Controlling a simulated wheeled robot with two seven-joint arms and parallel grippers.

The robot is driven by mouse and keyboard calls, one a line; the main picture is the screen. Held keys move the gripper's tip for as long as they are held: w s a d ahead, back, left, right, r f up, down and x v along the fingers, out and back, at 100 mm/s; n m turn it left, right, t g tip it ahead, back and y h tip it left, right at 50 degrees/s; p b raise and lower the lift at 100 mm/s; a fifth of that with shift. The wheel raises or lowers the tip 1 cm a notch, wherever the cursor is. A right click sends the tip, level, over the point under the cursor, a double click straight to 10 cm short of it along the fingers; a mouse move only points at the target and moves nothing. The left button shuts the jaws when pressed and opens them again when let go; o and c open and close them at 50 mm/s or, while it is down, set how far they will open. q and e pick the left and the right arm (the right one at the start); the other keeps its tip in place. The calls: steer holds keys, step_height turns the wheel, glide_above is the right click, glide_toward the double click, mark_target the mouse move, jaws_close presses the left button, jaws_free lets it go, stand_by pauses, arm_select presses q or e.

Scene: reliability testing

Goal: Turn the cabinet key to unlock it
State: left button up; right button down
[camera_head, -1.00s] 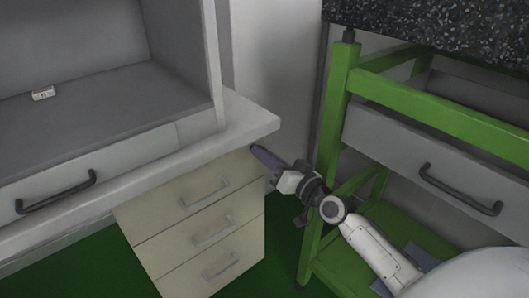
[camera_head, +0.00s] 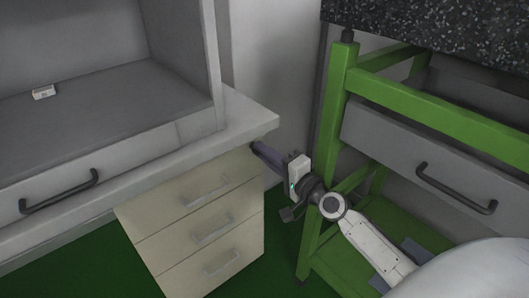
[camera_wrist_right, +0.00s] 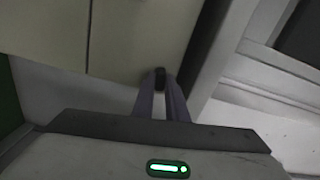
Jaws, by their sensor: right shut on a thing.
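The cabinet (camera_head: 195,225) is a beige unit with three drawers under the white counter. My right gripper (camera_head: 256,148) reaches its top right corner, just under the counter edge. In the right wrist view the two fingers (camera_wrist_right: 160,82) come together on a small dark key (camera_wrist_right: 160,76) at the beige cabinet front. The key is mostly hidden between the fingertips, and its lock cannot be made out. In the head view the key is hidden by the fingers. My left gripper is not in view.
The white counter (camera_head: 250,118) overhangs just above my right gripper. A small white box (camera_head: 43,92) lies on the grey shelf at left.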

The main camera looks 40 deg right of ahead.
steer(key=shift+m, duration=0.7)
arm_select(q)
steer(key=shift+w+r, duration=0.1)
arm_select(e)
steer(key=shift+m, duration=0.3)
steer(key=c, duration=1.8)
jaws_free()
steer(key=shift+o, duration=0.2)
steer(key=shift+s, duration=0.1)
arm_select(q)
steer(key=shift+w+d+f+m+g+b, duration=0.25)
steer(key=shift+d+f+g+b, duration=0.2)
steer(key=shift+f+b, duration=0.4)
arm_select(e)
steer(key=s, duration=1)
steer(key=shift+d, duration=0.45)
